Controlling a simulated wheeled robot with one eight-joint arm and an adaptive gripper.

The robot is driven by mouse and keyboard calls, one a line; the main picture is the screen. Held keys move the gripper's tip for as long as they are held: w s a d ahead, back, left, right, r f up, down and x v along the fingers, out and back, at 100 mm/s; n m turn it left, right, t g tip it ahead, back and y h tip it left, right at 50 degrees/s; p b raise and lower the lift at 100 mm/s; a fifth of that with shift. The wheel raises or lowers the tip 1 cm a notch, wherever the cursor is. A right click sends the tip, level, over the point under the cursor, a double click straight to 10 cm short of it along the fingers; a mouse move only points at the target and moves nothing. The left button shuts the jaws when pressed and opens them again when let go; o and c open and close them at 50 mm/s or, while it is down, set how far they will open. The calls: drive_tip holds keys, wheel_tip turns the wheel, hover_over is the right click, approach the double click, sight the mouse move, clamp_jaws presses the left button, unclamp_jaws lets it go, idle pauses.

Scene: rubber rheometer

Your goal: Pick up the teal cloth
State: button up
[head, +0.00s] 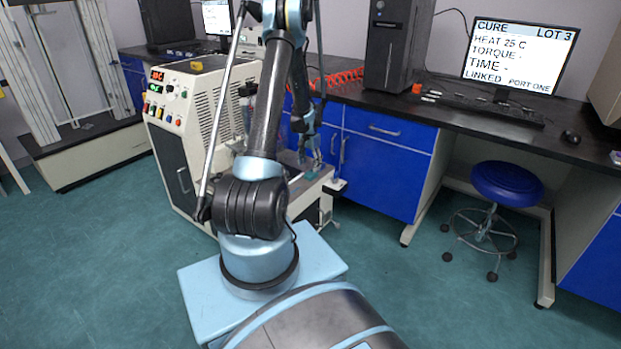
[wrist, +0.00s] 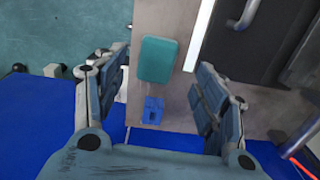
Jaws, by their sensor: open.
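The teal cloth (wrist: 157,59) lies flat as a small folded pad on a grey surface, in the upper middle of the wrist view. In the head view a small teal patch of it (head: 313,174) shows just below my gripper (head: 312,155). My gripper (wrist: 161,72) is open, with one finger on each side of the cloth in the wrist view. Nothing is held between the fingers. The gap in height between the fingertips and the cloth cannot be told.
A small blue block-like piece (wrist: 152,111) lies near the cloth on the same surface. A dark panel with a metal handle (wrist: 245,15) is to the right. The cream rheometer (head: 205,95) stands left of my arm. Blue cabinets (head: 385,165) and a stool (head: 506,184) are to the right.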

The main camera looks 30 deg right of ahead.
sight(311, 173)
drive_tip(key=f, duration=0.4)
drive_tip(key=shift+d, duration=0.4)
drive_tip(key=shift+f, duration=0.7)
drive_tip(key=c, duration=1)
